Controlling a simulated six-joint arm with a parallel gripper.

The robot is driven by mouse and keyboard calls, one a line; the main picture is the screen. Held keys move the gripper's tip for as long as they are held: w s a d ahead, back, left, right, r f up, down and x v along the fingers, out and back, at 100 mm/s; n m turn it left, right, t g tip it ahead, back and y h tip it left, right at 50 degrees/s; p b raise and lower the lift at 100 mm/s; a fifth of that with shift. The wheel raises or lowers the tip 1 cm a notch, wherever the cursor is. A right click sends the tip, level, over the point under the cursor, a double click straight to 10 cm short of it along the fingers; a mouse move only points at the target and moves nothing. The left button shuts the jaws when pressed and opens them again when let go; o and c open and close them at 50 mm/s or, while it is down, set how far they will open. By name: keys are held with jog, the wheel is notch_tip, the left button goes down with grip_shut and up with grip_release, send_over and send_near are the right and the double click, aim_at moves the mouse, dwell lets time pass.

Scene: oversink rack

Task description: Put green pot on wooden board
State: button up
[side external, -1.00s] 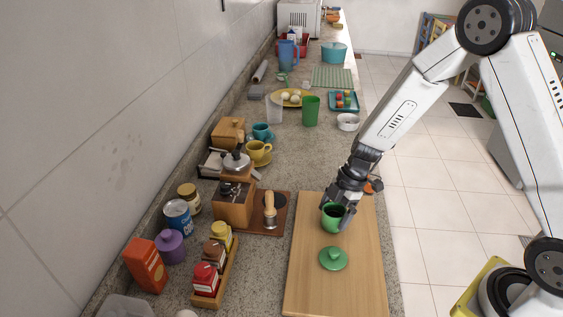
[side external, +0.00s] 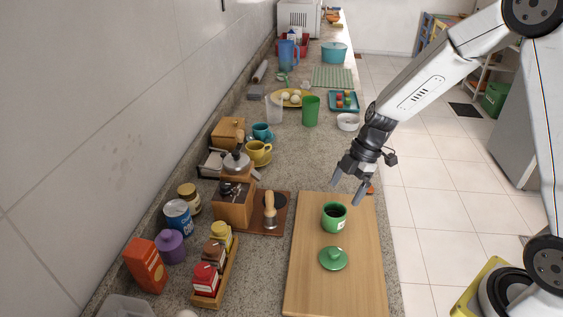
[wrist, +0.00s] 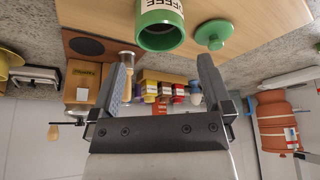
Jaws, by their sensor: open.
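The green pot (side external: 334,217) stands upright on the wooden board (side external: 308,285), on its far half, with its dark opening facing up. It also shows at the top of the wrist view (wrist: 161,27), with part of a coffee label. A green lid (side external: 334,258) with a knob lies on the board, nearer the camera than the pot and apart from it. My gripper (side external: 348,191) is open and empty, above and behind the pot, clear of it. Its two fingers (wrist: 163,78) show spread in the wrist view.
A coffee grinder (side external: 233,206) and a tamper (side external: 269,208) stand left of the board. A rack of small jars (side external: 214,272) is at the front left. A green cup (side external: 311,110) and a white bowl (side external: 348,122) stand farther back. The counter behind the board is mostly clear.

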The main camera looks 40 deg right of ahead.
jog(key=shift+v, duration=2.5)
jog(key=s+a+f+m+t+h, duration=0.2)
jog(key=s+m+h, duration=0.2)
jog(key=s+m, duration=0.6)
jog(key=m, duration=0.6)
jog(key=shift+s+a, duration=0.2)
jog(key=shift+s, duration=0.1)
